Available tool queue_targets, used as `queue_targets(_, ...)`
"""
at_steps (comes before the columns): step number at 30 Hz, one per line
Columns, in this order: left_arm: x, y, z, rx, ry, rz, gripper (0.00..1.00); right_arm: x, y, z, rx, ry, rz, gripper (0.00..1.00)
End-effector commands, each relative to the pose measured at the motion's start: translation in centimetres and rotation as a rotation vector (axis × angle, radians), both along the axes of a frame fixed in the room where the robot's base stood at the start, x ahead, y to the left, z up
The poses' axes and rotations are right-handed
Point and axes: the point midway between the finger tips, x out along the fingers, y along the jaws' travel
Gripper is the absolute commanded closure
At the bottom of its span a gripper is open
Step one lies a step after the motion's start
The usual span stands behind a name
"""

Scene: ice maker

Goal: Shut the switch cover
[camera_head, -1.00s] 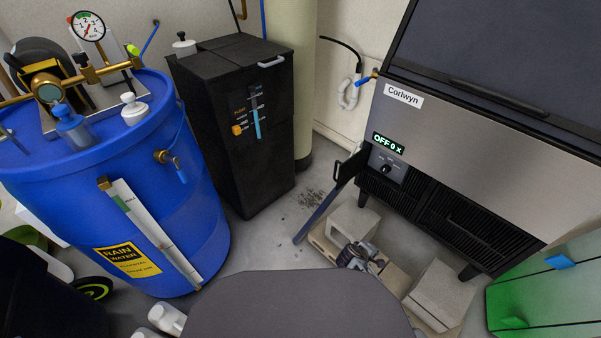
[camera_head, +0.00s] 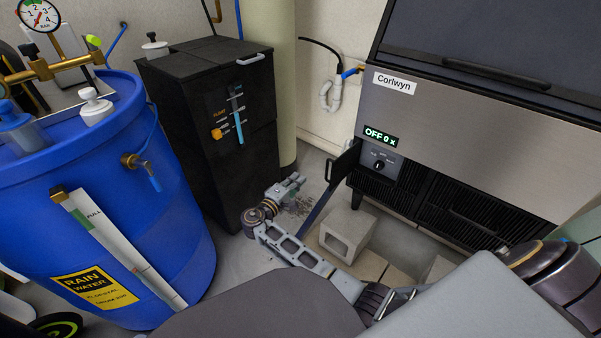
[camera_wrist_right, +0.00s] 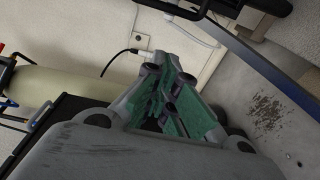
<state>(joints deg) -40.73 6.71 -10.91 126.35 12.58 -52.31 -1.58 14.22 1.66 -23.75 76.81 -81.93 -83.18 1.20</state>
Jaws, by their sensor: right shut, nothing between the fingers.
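The switch cover (camera_head: 343,160) is a dark flap standing open at the left edge of the ice maker's control panel. A long blue-grey bar (camera_head: 322,207) slants down from it to the left. The panel with the round switch knob (camera_head: 379,165) is uncovered, below a display reading OFF. My right gripper (camera_head: 298,180) is shut and empty, left of the cover and bar and apart from them. In the right wrist view its fingers (camera_wrist_right: 164,84) with green inner faces are close together; the bar (camera_wrist_right: 255,62) crosses the upper right. My left gripper is out of view.
The ice maker (camera_head: 470,135) stands on short legs at the right. A black cabinet (camera_head: 190,130) and blue rain-water barrel (camera_head: 110,200) are on the left. A concrete block (camera_head: 347,233) lies below the bar. Some floor shows between cabinet and ice maker.

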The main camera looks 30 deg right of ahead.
Motion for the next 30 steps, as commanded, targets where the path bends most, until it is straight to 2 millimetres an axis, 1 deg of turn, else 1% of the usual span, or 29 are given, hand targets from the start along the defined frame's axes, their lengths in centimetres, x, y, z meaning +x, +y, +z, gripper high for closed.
queue_targets(4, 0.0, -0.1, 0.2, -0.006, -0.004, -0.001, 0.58, 0.2, 0.1, 0.7, -0.019, -0.015, -0.004, 1.0)
queue_targets(17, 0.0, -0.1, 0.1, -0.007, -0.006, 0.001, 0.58, 0.3, -0.1, 0.7, -0.018, -0.015, -0.004, 1.0)
queue_targets(23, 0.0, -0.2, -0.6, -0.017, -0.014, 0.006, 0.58, 0.9, -1.2, 0.6, -0.018, -0.015, -0.004, 1.0)
queue_targets(30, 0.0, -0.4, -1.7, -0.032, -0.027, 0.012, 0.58, 2.3, -3.7, 0.6, -0.019, -0.015, -0.004, 1.0)
